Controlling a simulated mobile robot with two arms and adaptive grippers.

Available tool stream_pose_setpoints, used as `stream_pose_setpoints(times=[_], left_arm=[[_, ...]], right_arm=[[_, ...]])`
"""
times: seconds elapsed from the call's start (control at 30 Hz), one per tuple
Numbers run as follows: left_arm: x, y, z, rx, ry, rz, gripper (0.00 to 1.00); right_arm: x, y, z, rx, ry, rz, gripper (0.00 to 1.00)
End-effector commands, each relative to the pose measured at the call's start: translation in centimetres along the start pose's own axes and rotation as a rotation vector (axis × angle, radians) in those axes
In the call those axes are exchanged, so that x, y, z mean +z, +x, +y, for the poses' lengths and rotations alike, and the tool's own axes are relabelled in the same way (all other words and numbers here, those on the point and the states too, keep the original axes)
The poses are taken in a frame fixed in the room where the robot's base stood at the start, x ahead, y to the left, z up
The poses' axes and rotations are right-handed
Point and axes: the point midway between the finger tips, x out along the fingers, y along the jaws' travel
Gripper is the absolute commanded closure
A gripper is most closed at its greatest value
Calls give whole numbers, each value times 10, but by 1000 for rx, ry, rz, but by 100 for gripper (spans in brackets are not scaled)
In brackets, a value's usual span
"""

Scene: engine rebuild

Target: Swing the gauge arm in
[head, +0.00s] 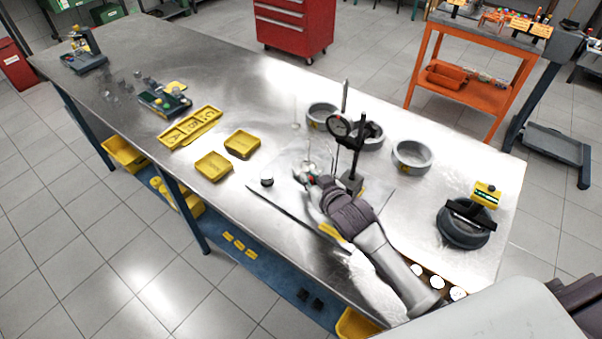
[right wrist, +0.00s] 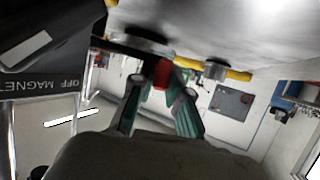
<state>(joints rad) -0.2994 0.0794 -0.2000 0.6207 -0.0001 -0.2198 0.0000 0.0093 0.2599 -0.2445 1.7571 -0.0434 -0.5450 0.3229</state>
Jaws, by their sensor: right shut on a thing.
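The gauge stand has an upright black post (head: 357,150) on a black base (head: 352,183), with a round dial gauge (head: 339,125) near the top. It stands on a flat grey plate (head: 285,200) on the metal bench. My right gripper (head: 309,174) is low, just left of the base. In the right wrist view its green fingers (right wrist: 161,92) are shut on a red knob (right wrist: 162,73). What the knob joins to is not clear. The stand's base (right wrist: 40,85), marked OFF MAGNET, shows at the left there. My left gripper is not in view.
Grey rings (head: 411,157) stand behind and right of the stand. A dark round part (head: 463,232) with a yellow-topped tool is at the right. Yellow trays (head: 213,166) and a small black cylinder (head: 267,181) lie left. The bench's far left has bare room.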

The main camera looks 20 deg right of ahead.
Motion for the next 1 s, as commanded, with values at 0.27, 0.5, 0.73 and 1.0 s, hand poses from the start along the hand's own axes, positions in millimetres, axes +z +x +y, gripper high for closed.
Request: stream_pose_setpoints(times=[0.27,0.5,0.73,1.0], left_arm=[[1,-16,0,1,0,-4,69],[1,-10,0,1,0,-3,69],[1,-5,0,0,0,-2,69],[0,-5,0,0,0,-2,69]], right_arm=[[5,-16,12,-162,-77,-2,100],[10,-22,12,-284,-126,0,100],[11,-26,11,-344,-146,1,100],[11,-28,10,-357,-149,1,100]])
